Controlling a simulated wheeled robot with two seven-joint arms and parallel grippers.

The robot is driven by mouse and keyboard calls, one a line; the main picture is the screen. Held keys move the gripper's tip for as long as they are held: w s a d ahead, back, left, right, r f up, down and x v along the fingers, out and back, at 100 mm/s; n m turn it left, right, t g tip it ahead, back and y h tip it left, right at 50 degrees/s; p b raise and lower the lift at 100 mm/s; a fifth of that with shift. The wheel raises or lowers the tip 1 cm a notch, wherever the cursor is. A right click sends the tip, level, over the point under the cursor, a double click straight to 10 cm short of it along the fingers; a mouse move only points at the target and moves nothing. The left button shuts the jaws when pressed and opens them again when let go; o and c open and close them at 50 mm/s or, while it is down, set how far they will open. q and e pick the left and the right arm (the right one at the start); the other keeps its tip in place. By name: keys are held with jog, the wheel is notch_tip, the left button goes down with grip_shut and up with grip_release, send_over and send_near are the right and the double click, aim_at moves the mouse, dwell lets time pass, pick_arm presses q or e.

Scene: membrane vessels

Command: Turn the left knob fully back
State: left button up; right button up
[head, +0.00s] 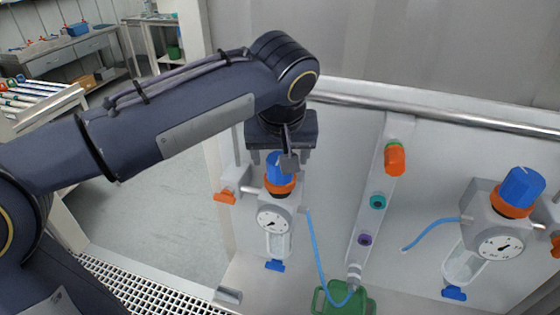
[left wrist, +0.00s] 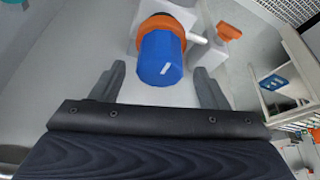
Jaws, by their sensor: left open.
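The left knob (head: 279,168) is a blue cap on an orange collar, on top of a grey regulator with a round dial gauge (head: 273,219). My left gripper (head: 283,160) is over it in the head view, and the arm hides part of the knob's top. In the left wrist view the blue knob (left wrist: 161,58), with a white mark on it, lies ahead between the two spread fingers of the left gripper (left wrist: 160,75). The fingers are open, with a gap on each side of the knob. My right gripper is not in view.
A second regulator with a blue knob (head: 521,187) is at the right. An orange fitting (head: 394,159) sits on the rail between them. A blue hose (head: 317,262) runs down to a green container (head: 344,302). A metal bar (head: 430,115) crosses behind.

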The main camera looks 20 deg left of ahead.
aim_at(280, 187)
pick_arm(q)
jog(key=shift+v, duration=2.3)
jog(key=s+a+f+m+h, duration=0.2)
jog(key=s+a+f+h, duration=0.1)
jog(key=s+a+f, duration=0.7)
jog(key=s+d+f+t+h, duration=0.1)
jog(key=s+f+h, duration=0.1)
jog(key=s+f, duration=0.6)
notch_tip(280, 187, down, 2)
jog(key=shift+s+d+f, duration=0.1)
jog(key=shift+s+d, duration=0.15)
